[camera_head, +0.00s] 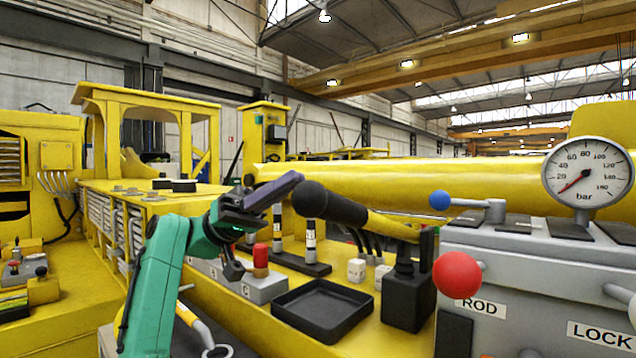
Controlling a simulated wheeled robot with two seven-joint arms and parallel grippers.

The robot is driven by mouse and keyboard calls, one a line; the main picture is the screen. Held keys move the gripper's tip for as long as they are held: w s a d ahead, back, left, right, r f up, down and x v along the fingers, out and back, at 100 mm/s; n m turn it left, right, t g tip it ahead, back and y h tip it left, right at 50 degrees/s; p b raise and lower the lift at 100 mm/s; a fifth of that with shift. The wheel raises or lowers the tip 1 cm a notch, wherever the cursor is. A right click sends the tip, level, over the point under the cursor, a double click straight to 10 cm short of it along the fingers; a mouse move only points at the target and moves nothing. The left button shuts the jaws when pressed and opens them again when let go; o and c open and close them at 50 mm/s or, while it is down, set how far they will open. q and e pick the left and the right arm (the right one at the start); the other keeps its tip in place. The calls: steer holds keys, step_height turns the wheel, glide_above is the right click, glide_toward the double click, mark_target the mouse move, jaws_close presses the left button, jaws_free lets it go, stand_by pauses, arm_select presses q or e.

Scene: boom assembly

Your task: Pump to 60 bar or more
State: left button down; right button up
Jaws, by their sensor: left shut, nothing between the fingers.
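The pressure gauge (587,172) is at the right, marked in bar. Its red needle points to the lower left, near the zero end of the scale. A pump lever with a thick black grip (330,206) and a yellow bar (392,228) runs from the centre to a pivot on a black block (408,292). The lever lies nearly level, its grip end slightly higher. My left gripper (284,187) is shut and empty, just left of the grip's rounded end. I cannot tell whether they touch. My right gripper is not in view.
A black tray (322,308) lies below the lever. A red ball knob (457,275) and a blue-knobbed lever (466,203) are by the grey block labelled ROD and LOCK (540,290).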

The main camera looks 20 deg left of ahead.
mark_target(316, 191)
arm_select(q)
steer(key=s+r+p+x, duration=0.1)
steer(key=p+x, duration=0.2)
steer(key=x, duration=0.3)
steer(key=f, duration=0.2)
steer(key=s+f+p, duration=0.1)
steer(key=f, duration=0.1)
steer(key=shift+d+f, duration=0.15)
steer(key=shift+f, duration=0.05)
steer(key=shift+d, duration=0.1)
